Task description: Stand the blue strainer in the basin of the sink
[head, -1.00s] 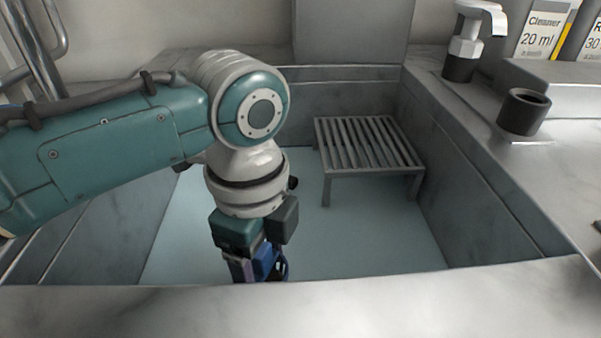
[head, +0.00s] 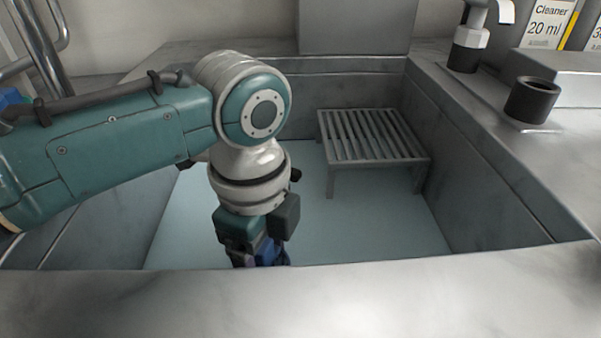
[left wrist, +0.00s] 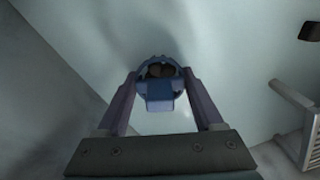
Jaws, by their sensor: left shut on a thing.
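The blue strainer (left wrist: 160,92) is between the two fingers of my left gripper (left wrist: 160,88), which is shut on it. In the left wrist view its ring faces the camera, with dark contents or openings inside. In the head view only a small part of the strainer (head: 268,252) shows, at the gripper's tip. My left gripper (head: 258,255) points down inside the sink basin (head: 385,235), near its front wall. The sink's front edge hides the fingertips and the strainer's lower part. I cannot tell whether the strainer touches the basin floor. My right gripper is not in view.
A grey slatted rack (head: 375,135) stands in the basin's back right; its edge also shows in the left wrist view (left wrist: 300,110). The basin floor between is clear. A soap dispenser (head: 468,50) and a dark cup-like holder (head: 531,100) stand on the right ledge.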

